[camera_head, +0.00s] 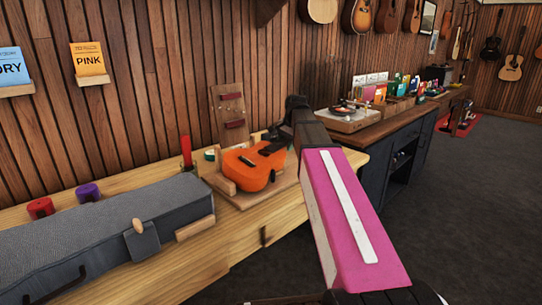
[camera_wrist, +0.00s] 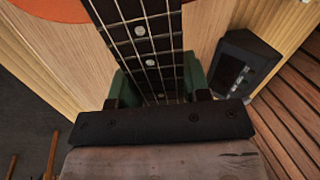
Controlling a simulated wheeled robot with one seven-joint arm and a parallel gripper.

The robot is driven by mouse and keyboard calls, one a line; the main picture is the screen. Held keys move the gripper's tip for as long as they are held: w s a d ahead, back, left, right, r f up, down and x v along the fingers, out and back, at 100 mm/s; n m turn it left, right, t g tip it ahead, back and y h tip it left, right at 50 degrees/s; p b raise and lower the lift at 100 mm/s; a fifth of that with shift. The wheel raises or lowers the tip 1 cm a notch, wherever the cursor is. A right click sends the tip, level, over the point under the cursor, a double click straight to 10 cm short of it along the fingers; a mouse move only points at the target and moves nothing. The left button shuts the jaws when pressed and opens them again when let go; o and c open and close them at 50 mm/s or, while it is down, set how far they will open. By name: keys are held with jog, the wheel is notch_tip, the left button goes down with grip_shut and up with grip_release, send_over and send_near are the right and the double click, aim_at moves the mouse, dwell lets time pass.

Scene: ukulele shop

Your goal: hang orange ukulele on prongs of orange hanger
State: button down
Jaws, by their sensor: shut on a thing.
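The orange ukulele (camera_head: 250,167) sits on or just above a wooden bench stand (camera_head: 245,200); I cannot tell if it bears weight there. Its dark neck points toward the back right. In the wrist view the strung fretboard (camera_wrist: 150,45) runs between the green finger pads of my gripper (camera_wrist: 158,88), which is shut on the neck. My gripper is mostly hidden behind my arm in the head view. On the wall at upper left, an orange card (camera_head: 88,58) printed PINK stands on a small wooden ledge (camera_head: 94,80). No prongs are clearly visible there.
A grey case (camera_head: 110,235) lies on the light wood bench, with red (camera_head: 41,208) and purple (camera_head: 87,192) round objects behind it. A dark box (camera_wrist: 242,65) stands beside the neck.

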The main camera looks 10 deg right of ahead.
jog(key=shift+r, duration=1.6)
jog(key=shift+r, duration=2.55)
jog(key=shift+r, duration=2.3)
